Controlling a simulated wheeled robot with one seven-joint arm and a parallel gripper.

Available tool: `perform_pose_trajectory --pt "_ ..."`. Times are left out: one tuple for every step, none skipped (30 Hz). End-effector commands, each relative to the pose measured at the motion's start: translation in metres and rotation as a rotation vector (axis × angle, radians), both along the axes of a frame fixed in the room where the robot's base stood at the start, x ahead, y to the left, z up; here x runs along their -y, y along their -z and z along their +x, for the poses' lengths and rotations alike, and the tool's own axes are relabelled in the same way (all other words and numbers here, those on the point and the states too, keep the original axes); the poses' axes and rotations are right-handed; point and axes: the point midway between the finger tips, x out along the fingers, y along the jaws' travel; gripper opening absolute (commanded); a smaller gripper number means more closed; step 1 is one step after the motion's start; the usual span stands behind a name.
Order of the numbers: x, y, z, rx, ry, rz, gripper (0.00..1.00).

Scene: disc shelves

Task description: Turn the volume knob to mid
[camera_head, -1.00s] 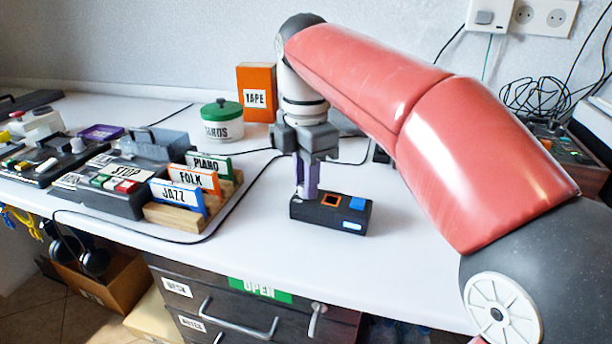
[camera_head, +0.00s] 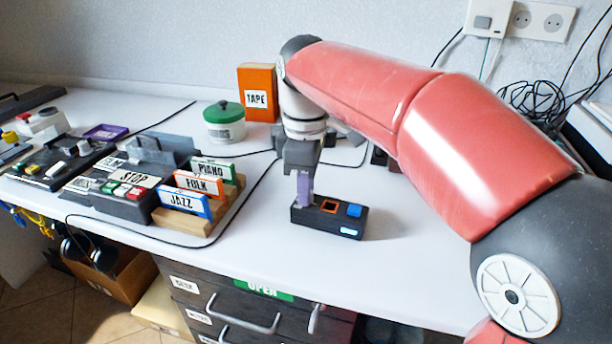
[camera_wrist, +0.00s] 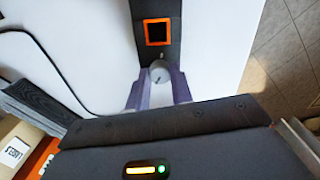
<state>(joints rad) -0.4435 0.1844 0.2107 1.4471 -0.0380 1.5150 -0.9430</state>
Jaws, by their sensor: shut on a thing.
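A small dark box (camera_head: 334,231) lies on the white desk, with an orange-framed square (camera_head: 330,206), a blue button (camera_head: 354,210) and a lit pale patch on its front. My gripper (camera_head: 304,203) points down at the left end of this box. In the wrist view my gripper (camera_wrist: 159,84) has its purple fingers shut on a round grey knob (camera_wrist: 159,74). A small mark shows at the knob's far edge. The orange-framed square (camera_wrist: 157,32) sits just beyond it. In the head view the fingers hide the knob.
Left of the box stand label cards in a wooden rack (camera_head: 187,228) and a grey device with coloured buttons (camera_head: 125,188). A green-lidded jar (camera_head: 224,122) and an orange box (camera_head: 257,92) stand behind. Cables cross the desk. The desk right of the box is mostly clear.

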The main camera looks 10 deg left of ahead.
Motion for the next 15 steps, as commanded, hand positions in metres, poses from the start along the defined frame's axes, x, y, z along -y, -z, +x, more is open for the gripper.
perform_pose_trajectory --pt "0.0002 -0.0016 0.0001 0.001 0.043 0.000 0.00" --pt "0.0002 -0.0014 0.0002 0.001 0.071 0.000 0.00" --pt "0.0002 -0.0011 0.0002 0.001 0.109 0.001 0.00" --pt "0.0002 -0.0009 0.0002 0.001 0.138 0.001 0.00" --pt "0.0002 -0.0007 0.0002 0.001 0.166 0.001 0.00" --pt "0.0002 -0.0005 0.0003 0.001 0.205 0.001 0.00" --pt "0.0002 -0.0003 0.0002 0.001 0.233 0.001 0.00" --pt "0.0002 -0.0002 0.0002 0.001 0.261 0.001 0.00" --pt "0.0002 -0.0002 0.0003 0.001 0.300 0.001 0.00" --pt "0.0002 -0.0001 0.0003 0.001 0.328 0.001 0.00" --pt "0.0002 -0.0001 0.0003 0.001 0.356 0.001 0.00" --pt "0.0002 0.0000 0.0002 0.001 0.395 0.001 0.00" --pt "0.0002 0.0000 0.0002 0.001 0.423 0.001 0.00" --pt "0.0002 0.0000 0.0003 0.001 0.451 0.001 0.00" --pt "0.0002 0.0000 0.0002 0.001 0.490 0.000 0.00"
